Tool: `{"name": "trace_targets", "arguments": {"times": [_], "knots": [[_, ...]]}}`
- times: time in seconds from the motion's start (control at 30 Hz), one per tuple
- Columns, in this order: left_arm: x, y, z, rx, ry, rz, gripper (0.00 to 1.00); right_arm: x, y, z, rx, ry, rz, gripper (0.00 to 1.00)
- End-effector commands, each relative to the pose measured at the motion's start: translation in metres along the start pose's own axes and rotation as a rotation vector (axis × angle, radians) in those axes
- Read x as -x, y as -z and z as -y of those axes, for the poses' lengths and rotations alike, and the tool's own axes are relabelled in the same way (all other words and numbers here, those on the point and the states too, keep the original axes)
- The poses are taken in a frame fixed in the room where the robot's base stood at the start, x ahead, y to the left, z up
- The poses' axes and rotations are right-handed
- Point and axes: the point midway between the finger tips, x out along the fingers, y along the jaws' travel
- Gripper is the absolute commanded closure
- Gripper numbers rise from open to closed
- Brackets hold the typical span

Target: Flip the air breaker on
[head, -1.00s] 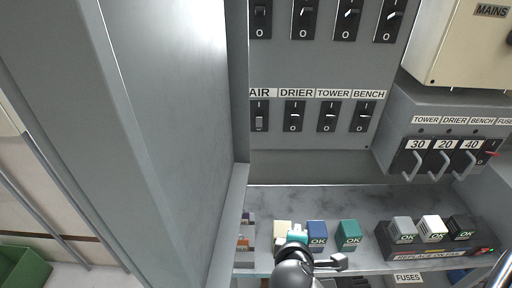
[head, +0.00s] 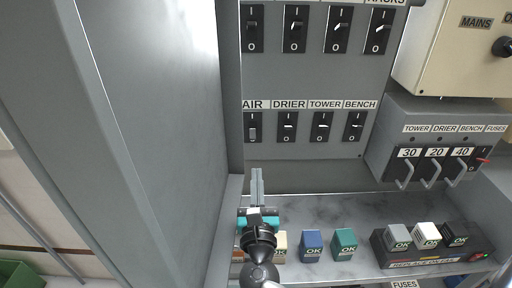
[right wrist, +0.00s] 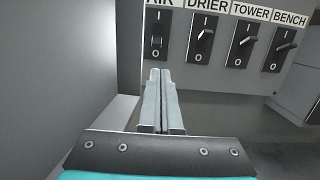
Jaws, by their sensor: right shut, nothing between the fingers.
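The AIR breaker (head: 252,127) is the leftmost switch in the lower row of the grey panel, under the AIR label. Its lever sits low, towards the O mark. It also shows in the right wrist view (right wrist: 157,36), just beyond my fingertips. My right gripper (head: 257,174) is shut and empty, its two fingers together and pointing up towards the panel below the AIR breaker. The fingers show in the right wrist view (right wrist: 161,78) and appear apart from the switch. My left gripper is out of view.
The DRIER (head: 285,127), TOWER (head: 321,126) and BENCH (head: 354,126) breakers stand to the right. A grey cabinet wall (head: 150,120) is close on the left. A shelf (head: 375,205) below holds several coloured fuse blocks, including a blue one (head: 312,244).

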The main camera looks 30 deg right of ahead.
Motion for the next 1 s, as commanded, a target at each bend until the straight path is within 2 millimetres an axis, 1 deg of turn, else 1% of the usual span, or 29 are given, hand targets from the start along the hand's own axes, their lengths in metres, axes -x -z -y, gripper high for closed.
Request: {"name": "trace_targets", "arguments": {"times": [0.3,0.43,0.57,0.8,1.0], "knots": [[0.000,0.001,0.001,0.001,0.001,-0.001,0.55,-0.001,0.000,0.000,0.000,0.000,0.000,1.00],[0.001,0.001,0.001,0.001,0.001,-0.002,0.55,-0.008,-0.001,0.000,0.001,0.000,0.001,1.00],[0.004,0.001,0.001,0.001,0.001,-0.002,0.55,-0.026,-0.002,0.000,0.000,0.002,0.002,1.00],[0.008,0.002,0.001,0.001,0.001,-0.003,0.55,-0.067,-0.001,0.000,0.000,0.001,0.001,1.00],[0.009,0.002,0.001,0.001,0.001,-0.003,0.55,-0.091,0.000,0.000,-0.001,0.001,0.001,1.00]]}}
